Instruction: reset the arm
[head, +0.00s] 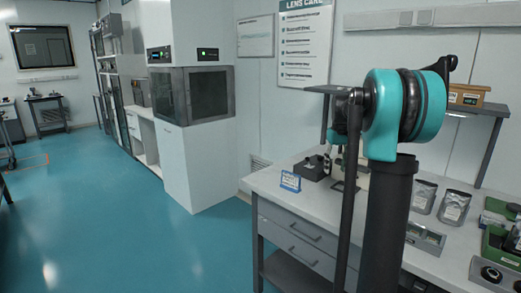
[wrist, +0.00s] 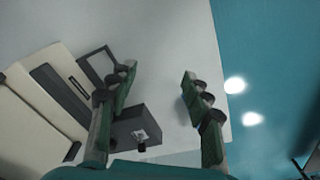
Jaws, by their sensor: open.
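My gripper (wrist: 158,75) is open in the wrist view, its two dark green and black fingers spread well apart with nothing held between them. It is above a white table top (wrist: 160,45). A dark box (wrist: 124,131) with a small pale-marked part lies below, near the left finger and partly hidden by it. In the head view my teal and black arm stands upright in front of the table, and I cannot make out the gripper's fingers there.
The white table (head: 268,207) holds a dark device (head: 312,168), a blue-edged card (head: 290,181), silver pouches (head: 454,206) and a green tray (head: 495,245). A shelf behind bears a brown box (head: 468,95). A white cabinet (head: 190,165) stands behind left. The blue floor (head: 120,220) at left is clear.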

